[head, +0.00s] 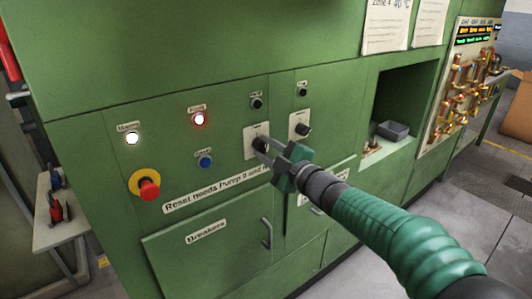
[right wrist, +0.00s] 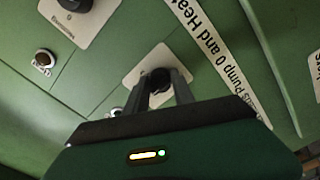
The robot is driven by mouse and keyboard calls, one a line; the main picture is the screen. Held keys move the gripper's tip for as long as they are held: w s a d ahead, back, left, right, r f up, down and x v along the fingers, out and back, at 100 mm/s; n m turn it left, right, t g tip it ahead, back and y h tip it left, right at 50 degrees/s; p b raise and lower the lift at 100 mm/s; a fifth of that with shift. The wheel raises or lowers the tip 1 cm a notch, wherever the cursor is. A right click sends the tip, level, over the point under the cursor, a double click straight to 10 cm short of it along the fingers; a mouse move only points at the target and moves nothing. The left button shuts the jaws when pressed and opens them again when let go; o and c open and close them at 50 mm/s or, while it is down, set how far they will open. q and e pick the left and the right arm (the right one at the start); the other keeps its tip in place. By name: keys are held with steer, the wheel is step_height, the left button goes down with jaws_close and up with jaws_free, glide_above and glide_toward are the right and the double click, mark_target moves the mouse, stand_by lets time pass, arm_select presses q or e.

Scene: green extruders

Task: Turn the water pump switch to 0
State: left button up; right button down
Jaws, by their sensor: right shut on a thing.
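A black rotary switch knob on a white plate (head: 252,130) sits on the green cabinet front. My right gripper (head: 260,147) reaches it from the lower right and is shut on this knob, with its fingers hiding much of it. The right wrist view shows the knob (right wrist: 157,79) between the two fingertips, in front of its plate (right wrist: 134,74). The plate's small print is too small to read, so I cannot tell the switch's name or setting. A second black knob (head: 303,130) on a similar plate is to the right. My left gripper is not in view.
A breaker door (head: 205,262) is below. A recess with a grey tray (head: 394,130) opens at right.

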steer(key=shift+f, duration=0.25)
steer(key=c, duration=1.4)
jaws_free()
steer(key=shift+c, duration=0.2)
steer(key=o, duration=0.4)
steer(key=shift+r, duration=0.15)
steer(key=shift+c, duration=0.2)
steer(key=v, duration=1.6)
steer(key=shift+s+d, duration=0.2)
steer(key=shift+s, duration=0.2)
